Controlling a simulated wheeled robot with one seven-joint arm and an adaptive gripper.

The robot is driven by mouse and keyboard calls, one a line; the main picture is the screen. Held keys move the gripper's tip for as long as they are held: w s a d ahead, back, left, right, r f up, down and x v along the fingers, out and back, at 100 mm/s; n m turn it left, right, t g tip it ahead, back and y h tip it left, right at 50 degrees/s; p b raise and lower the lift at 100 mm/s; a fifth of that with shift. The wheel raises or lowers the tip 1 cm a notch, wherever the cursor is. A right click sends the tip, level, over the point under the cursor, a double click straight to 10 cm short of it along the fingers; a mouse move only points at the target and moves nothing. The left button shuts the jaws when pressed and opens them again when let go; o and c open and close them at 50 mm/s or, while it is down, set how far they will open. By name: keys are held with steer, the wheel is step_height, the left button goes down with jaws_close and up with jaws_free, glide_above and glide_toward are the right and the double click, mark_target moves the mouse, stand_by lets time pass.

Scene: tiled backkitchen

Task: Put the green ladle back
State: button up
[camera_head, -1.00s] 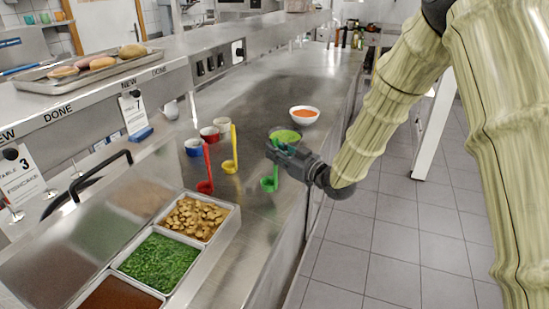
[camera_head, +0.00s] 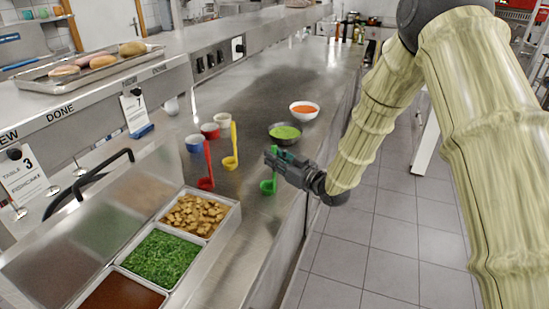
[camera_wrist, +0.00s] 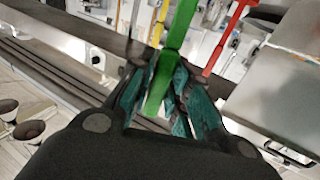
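The green ladle (camera_head: 268,187) is upright, cup down, near the counter's right edge. My gripper (camera_head: 274,158) is shut on its handle. In the wrist view the green handle (camera_wrist: 163,82) runs between the teal finger pads of my gripper (camera_wrist: 160,98). I cannot tell whether the ladle's cup touches the counter. A yellow ladle (camera_head: 231,161) and a red ladle (camera_head: 205,183) stand upright to the left, apart from my gripper.
A bowl of green food (camera_head: 285,132) is just behind my gripper, with an orange soup bowl (camera_head: 304,111) beyond. Blue (camera_head: 195,144), red (camera_head: 210,131) and white (camera_head: 223,119) cups stand left. A food tray (camera_head: 234,215) is in front. The counter (camera_head: 245,205) between is bare.

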steer(key=shift+o, duration=1)
steer(key=shift+r, duration=0.15)
steer(key=b+v, duration=0.3)
steer(key=v, duration=0.9)
steer(key=shift+b, duration=0.4)
steer(key=s+d+f+m+g+h, duration=0.1)
steer(key=s+d+f+m+h, duration=0.3)
steer(key=f, duration=0.6)
steer(key=s+f+g+h, duration=0.1)
steer(key=s+f+g, duration=0.1)
steer(key=s+f, duration=0.6)
steer(key=s+d+f+m+g+h, duration=0.1)
steer(key=s+d+f+m+h, duration=0.15)
steer(key=f, duration=0.85)
steer(key=s+d+f+m+g+h, duration=0.1)
steer(key=s+d+f+g, duration=0.1)
steer(key=s+f, duration=0.3)
steer(key=s+d+f+m+g+h, duration=0.1)
steer(key=s+f+g, duration=0.3)
steer(key=s, duration=1)
steer(key=s+d+f+m+g+h, duration=0.1)
steer(key=s+f, duration=0.4)
steer(key=s, duration=0.5)
steer(key=shift+s+d+f+g+h, duration=0.2)
steer(key=shift+d+f+g+h, duration=0.15)
steer(key=shift+d+g+h, duration=0.7)
